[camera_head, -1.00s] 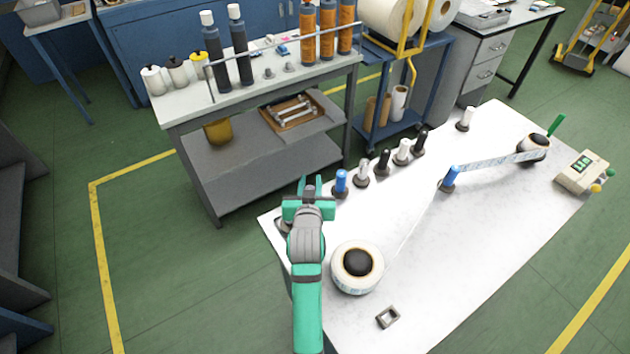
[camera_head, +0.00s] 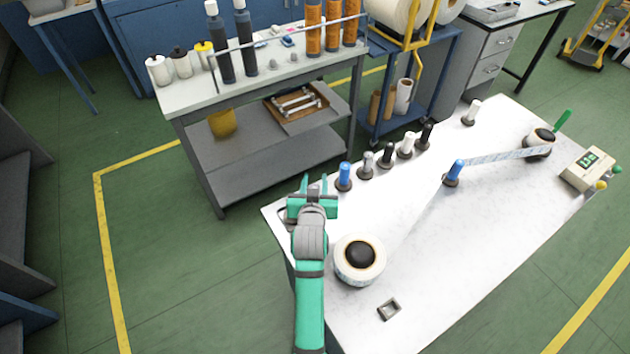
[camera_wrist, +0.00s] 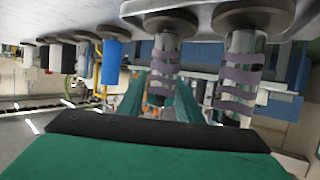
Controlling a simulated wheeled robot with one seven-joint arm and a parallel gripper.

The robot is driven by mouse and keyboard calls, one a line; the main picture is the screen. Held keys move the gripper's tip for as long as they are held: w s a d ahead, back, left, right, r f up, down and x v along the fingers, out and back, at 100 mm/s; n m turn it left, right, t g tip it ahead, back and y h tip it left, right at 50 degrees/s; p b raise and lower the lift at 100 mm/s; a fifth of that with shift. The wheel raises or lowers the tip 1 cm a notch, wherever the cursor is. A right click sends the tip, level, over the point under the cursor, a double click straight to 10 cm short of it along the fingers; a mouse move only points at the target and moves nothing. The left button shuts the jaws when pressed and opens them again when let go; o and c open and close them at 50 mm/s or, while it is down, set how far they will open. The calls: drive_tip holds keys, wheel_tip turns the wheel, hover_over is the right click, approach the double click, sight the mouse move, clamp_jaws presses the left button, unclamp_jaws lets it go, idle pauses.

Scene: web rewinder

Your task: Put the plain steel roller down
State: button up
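My gripper (camera_head: 314,190) is at the left end of the white table, its two fingers apart. The wrist view seems upside down; there the teal fingers (camera_wrist: 160,103) are also apart. Two shiny steel rollers on dark round bases show near them: one (camera_wrist: 163,62) lines up with the gap between the fingers, the other (camera_wrist: 240,65) is to its right. Contact with the fingers is unclear. A grey roller (camera_head: 365,161) stands upright beside the blue roller (camera_head: 344,174).
Black and white rollers continue the row along the table's back edge. A label roll (camera_head: 359,258) and a small square metal piece (camera_head: 389,309) lie at the front. Another blue roller (camera_head: 454,170) carries the web. The table (camera_head: 440,265) is bare at centre right.

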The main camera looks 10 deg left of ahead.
drive_tip(key=shift+r, duration=0.15)
drive_tip(key=v, duration=1.2)
drive_tip(key=shift+w, duration=0.1)
